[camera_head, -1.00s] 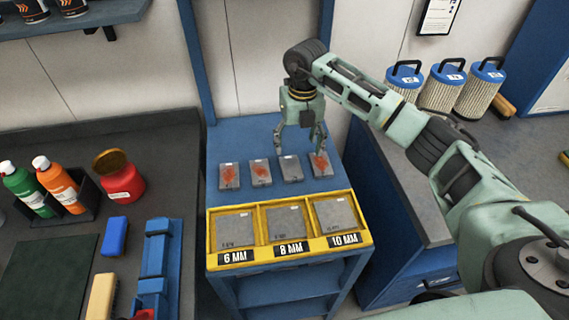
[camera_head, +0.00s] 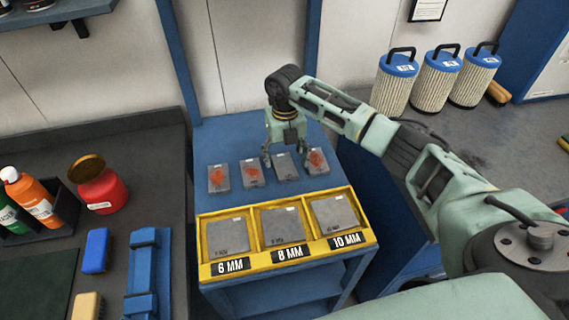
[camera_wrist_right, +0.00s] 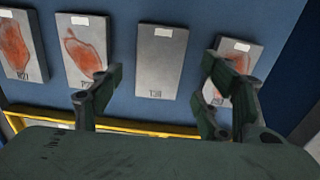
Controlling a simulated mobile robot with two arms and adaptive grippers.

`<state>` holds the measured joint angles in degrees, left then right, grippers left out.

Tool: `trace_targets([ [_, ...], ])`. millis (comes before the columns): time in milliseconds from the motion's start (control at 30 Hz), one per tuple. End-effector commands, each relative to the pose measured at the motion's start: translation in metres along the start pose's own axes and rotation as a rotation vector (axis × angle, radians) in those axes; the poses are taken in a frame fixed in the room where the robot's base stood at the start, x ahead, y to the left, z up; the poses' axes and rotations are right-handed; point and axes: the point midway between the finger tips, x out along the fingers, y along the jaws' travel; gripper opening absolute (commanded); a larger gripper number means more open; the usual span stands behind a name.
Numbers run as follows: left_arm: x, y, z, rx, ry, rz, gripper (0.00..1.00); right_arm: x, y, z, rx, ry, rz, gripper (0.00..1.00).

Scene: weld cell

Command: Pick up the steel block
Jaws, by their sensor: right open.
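The plain grey steel block (camera_head: 285,168) lies flat on the blue cart top, in a row with several like blocks that bear red marks. In the right wrist view, the plain block (camera_wrist_right: 166,55) is between my fingers as seen from above, its label at the far end. My right gripper (camera_head: 287,158) points down over the plain block, open and empty. In the wrist view its fingers (camera_wrist_right: 163,85) stand apart, the left one overlapping a red-marked block (camera_wrist_right: 82,50) and the right one partly hiding another (camera_wrist_right: 238,62). My left gripper is not in view.
A yellow tray (camera_head: 365,243) with bins marked 6 MM, 8 MM and 10 MM sits in front of the row. A dark bench with bottles and a red jar (camera_head: 101,190) is on the left. Ribbed canisters (camera_head: 436,80) stand on the right bench.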

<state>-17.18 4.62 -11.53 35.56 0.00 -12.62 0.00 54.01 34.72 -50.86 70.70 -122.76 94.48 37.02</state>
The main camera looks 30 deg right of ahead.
Motion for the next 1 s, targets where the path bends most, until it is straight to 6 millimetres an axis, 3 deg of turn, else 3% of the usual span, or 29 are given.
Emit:
trace_targets([
  [33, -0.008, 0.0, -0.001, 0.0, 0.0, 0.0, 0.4, 0.005, 0.001, -0.001, 0.001, 0.005, 0.0, 0.69],
  [200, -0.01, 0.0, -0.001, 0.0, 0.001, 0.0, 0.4, 0.023, 0.001, 0.0, 0.0, 0.002, 0.001, 0.69],
  [433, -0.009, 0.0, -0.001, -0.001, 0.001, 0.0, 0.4, 0.025, 0.001, 0.0, 0.0, 0.0, 0.001, 0.69],
  [1000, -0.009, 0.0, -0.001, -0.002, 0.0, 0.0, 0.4, 0.025, 0.001, 0.001, 0.0, 0.0, 0.001, 0.2],
])
